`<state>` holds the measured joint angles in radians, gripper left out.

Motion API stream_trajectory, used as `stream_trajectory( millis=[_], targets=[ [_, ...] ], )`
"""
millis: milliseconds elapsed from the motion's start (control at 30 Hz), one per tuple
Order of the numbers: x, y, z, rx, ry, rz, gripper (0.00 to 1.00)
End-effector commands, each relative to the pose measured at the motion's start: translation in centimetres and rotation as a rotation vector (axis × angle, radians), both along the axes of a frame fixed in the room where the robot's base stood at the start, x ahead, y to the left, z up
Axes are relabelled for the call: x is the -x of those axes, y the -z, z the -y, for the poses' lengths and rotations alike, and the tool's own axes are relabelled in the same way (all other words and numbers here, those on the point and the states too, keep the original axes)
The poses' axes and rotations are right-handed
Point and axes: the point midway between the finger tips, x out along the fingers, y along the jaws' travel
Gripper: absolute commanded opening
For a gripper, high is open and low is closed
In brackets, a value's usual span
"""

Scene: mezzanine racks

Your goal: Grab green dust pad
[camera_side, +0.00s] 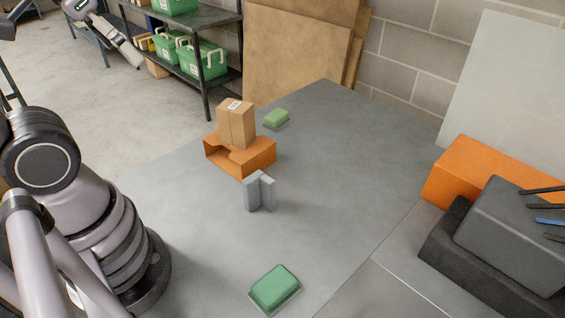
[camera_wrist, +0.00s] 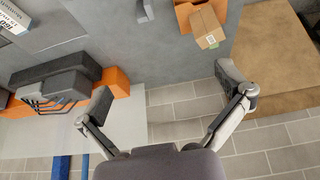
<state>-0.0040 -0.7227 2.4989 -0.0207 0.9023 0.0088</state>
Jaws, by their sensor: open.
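Two green pads lie on the grey table in the side view. The larger-looking green pad (camera_side: 275,289) is at the near edge, on a thin grey base. The other green pad (camera_side: 277,117) is farther back, behind the cardboard box, also on a grey base. I cannot tell which one is the dust pad. In the wrist view my gripper (camera_wrist: 168,88) is open, its fingers wide apart with nothing between them. My gripper's fingers do not show in the side view.
A cardboard box (camera_side: 236,123) stands on an orange block (camera_side: 241,156) mid-table. A grey angled bracket (camera_side: 259,191) stands in front of it. At right are an orange block (camera_side: 468,172) and a dark grey case (camera_side: 515,235).

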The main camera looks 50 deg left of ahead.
Motion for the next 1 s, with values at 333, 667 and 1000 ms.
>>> stream_trajectory(
  millis=[333,667,1000],
  targets=[
    [-3.5,7.6,4.5,0.346,-0.089,-0.51,1.0],
    [-6.8,16.5,8.5,0.786,-0.374,-0.953,1.0],
    [-7.7,28.2,10.6,1.144,-0.865,-1.221,1.0]
  ],
)
